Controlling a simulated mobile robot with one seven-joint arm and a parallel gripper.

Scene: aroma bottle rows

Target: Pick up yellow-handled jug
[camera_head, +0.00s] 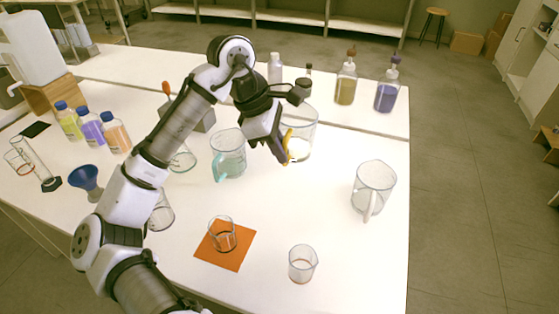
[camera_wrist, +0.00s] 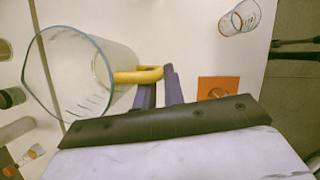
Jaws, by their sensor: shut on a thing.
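The yellow-handled jug (camera_head: 303,130) is a clear glass jug on the white table, behind and to the right of the teal-handled jug. It fills the left of the wrist view (camera_wrist: 85,75), its round mouth facing the camera. My gripper (camera_head: 282,152) is at the jug's near-left side. In the wrist view its purple fingers (camera_wrist: 162,88) are shut on the yellow handle (camera_wrist: 140,75). The lower part of the fingers is hidden by my gripper body. I cannot tell whether the jug's base touches the table.
A teal-handled jug (camera_head: 228,155) stands close to the left. A white-handled jug (camera_head: 374,182) stands at the right edge. A small beaker (camera_head: 222,234) stands on an orange mat (camera_head: 236,259); another beaker (camera_head: 302,264) is near the front. Dispenser bottles (camera_head: 346,82) line the back.

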